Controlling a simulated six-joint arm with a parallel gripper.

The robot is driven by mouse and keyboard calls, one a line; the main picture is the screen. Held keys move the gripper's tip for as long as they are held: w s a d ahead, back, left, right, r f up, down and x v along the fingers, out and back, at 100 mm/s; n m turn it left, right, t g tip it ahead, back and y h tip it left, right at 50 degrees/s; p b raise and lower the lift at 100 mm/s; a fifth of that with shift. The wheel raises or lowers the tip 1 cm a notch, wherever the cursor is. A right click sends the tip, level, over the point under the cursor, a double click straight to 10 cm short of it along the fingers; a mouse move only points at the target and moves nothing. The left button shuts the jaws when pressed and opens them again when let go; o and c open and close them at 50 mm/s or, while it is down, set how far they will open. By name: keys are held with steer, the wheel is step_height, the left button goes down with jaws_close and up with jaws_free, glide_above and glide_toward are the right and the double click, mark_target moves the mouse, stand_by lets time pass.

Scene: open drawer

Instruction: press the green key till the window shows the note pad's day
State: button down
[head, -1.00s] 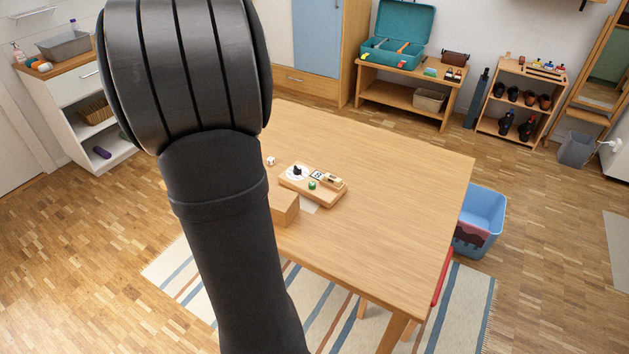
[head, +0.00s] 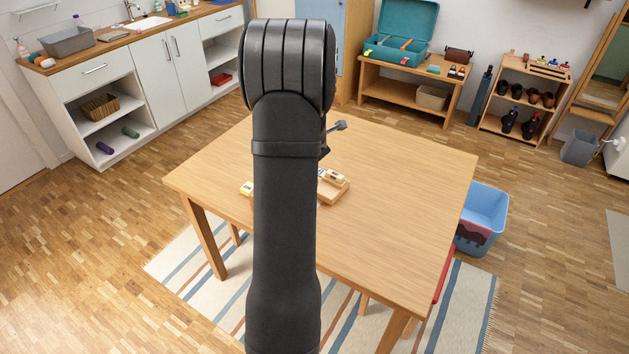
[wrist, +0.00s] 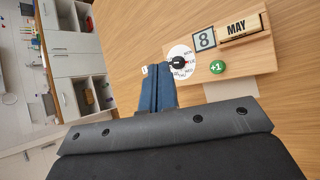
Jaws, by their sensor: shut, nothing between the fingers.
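The wooden calendar board (wrist: 262,55) lies on the table; it also shows in the head view (head: 334,192), partly behind my arm. In the wrist view its window (wrist: 205,39) reads 8, beside a block (wrist: 243,27) reading MAY. The round green key (wrist: 217,67) marked +1 is below the window. A white dial (wrist: 181,62) with weekday letters and a black knob is at the left. My gripper (wrist: 158,70) is shut and empty, its tips left of the dial in the picture. A pale sheet (wrist: 218,91), perhaps the note pad, is mostly hidden; no writing is readable.
A small white die (wrist: 145,70) shows beside the fingertips. The table's right side is clear. A blue bin (head: 482,215) stands beyond its right edge.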

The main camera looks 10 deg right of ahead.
steer(key=shift+s+d+f+n+g+y, duration=0.15)
steer(key=shift+s+f+n+y, duration=0.2)
steer(key=shift+f, duration=0.25)
steer(key=shift+s+d+f+n+g+y, duration=0.2)
steer(key=shift+f+n, duration=0.25)
steer(key=shift+f, duration=0.15)
steer(key=shift+f, duration=0.1)
steer(key=shift+f, duration=4.25)
steer(key=shift+f, duration=0.1)
steer(key=shift+f, duration=0.35)
steer(key=shift+f, duration=0.8)
steer(key=shift+r, duration=1.25)
